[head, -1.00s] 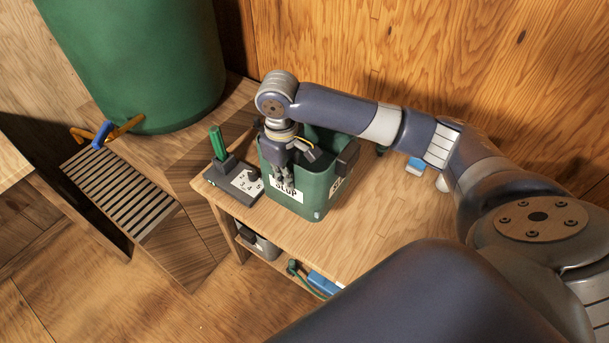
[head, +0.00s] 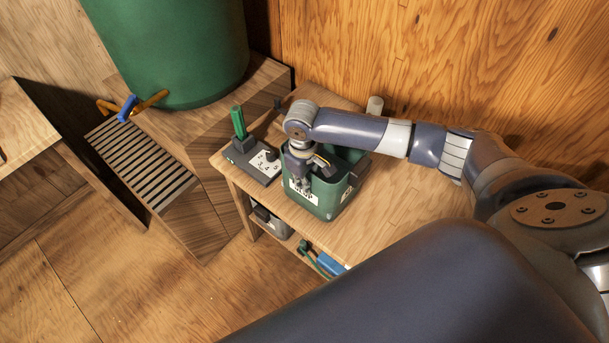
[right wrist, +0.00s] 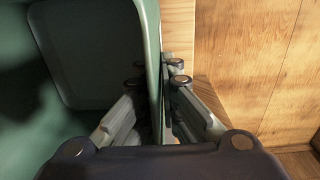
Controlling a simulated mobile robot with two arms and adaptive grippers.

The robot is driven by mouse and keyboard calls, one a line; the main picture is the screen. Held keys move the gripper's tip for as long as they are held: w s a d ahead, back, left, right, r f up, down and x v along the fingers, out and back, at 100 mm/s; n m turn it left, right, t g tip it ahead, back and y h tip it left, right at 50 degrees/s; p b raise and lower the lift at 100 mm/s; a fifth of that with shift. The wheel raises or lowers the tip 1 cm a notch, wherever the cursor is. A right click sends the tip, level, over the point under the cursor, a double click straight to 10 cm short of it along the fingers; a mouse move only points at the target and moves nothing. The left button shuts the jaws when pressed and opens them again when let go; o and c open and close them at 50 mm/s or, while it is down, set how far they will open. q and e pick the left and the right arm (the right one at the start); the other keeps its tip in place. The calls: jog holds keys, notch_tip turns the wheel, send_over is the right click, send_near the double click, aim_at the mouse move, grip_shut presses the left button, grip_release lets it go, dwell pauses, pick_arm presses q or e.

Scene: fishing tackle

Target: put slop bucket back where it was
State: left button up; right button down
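The slop bucket (head: 330,192) is a green, open-topped, rounded square bin with a white SLOP label. It is upright over the small wooden table, just right of a dark device with a green handle (head: 240,135). Its base is on or just above the top; I cannot tell which. My right gripper (head: 304,184) points down at its near left wall. In the right wrist view, its fingers (right wrist: 156,76) lie on both sides of the bucket's wall (right wrist: 152,40), closed on it. The bucket's dark interior fills the left of that view. My left gripper is out of view.
The wooden table (head: 400,212) has free top to the bucket's right. A white cylinder (head: 374,106) stands behind. A large green tank (head: 170,50) with a blue-handled tap and a slatted grate (head: 140,165) are left. Blue and green items lie on the shelf below.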

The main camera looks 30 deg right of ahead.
jog(key=shift+w+r, duration=0.1)
jog(key=c, duration=2.2)
grip_release()
jog(key=shift+f, duration=0.2)
jog(key=o, duration=0.4)
jog(key=shift+s+a+r, duration=0.1)
jog(key=shift+s, duration=0.1)
notch_tip(320, 180, up, 12)
jog(key=b, duration=0.2)
jog(key=shift+b, duration=0.3)
jog(key=shift+a, duration=0.1)
